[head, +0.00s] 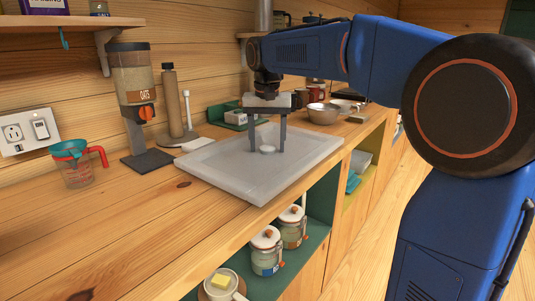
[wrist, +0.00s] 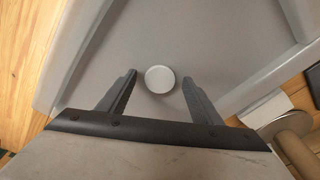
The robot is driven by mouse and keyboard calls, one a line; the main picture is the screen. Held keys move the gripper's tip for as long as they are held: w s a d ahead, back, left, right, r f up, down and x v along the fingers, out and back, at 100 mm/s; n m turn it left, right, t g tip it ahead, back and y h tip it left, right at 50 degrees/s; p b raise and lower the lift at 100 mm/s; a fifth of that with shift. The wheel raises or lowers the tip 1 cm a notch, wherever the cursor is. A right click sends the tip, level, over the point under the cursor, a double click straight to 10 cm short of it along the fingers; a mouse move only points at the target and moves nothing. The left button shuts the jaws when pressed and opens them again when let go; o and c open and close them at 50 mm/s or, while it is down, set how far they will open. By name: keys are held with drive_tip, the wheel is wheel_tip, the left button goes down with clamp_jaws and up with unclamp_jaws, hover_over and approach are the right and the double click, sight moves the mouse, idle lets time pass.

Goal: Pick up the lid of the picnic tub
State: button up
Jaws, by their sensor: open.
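The lid of the picnic tub (head: 215,168) is a wide grey rectangular panel with a raised rim, lying flat on the wooden counter. A small round pale knob (head: 267,149) stands at its middle. The lid also fills most of the wrist view (wrist: 225,40), with the knob (wrist: 160,79) near the centre. My gripper (head: 267,148) points down over the lid, its two fingers apart on either side of the knob. In the wrist view my gripper (wrist: 158,80) is open, with gaps between the knob and both fingers. The tub's body cannot be made out.
The counter's front left is clear.

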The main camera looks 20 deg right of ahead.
drive_tip(key=c, duration=1.3)
